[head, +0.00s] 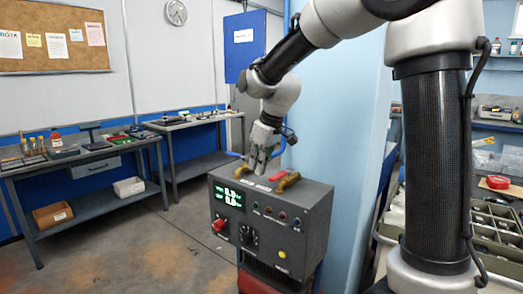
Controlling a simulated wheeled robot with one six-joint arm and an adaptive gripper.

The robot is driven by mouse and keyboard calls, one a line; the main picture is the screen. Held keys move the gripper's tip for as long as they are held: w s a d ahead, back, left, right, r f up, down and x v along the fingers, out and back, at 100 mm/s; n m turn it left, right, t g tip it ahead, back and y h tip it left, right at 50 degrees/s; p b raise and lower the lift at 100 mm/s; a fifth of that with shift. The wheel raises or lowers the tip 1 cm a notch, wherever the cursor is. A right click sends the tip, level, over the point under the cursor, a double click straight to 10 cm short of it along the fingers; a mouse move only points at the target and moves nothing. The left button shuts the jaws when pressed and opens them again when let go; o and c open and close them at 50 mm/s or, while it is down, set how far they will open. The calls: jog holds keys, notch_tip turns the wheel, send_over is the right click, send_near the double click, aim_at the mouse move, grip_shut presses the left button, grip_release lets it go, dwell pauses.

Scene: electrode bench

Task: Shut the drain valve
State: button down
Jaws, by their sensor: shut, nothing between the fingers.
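A dark grey box (313,215) with a lit green display (228,195) stands in the middle of the head view. My gripper (257,170) points down just above the box top, between the brass pieces. Its fingers are shut with nothing between them. Whether they touch the top is too small to tell.
The box front carries a red knob (219,225), a black dial (249,236) and a yellow button (282,255). A pale blue pillar (345,130) stands close behind at the right. Workbenches (80,160) line the left wall. Open floor (150,240) lies left of the box.

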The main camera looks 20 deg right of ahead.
aim_at(282, 174)
jog(key=shift+s+d+r, duration=0.15)
jog(key=shift+s+d, duration=0.4)
jog(key=shift+s, duration=0.25)
jog(key=shift+s+d+r, duration=0.1)
jog(key=shift+s+d, duration=0.45)
jog(key=shift+s, duration=0.2)
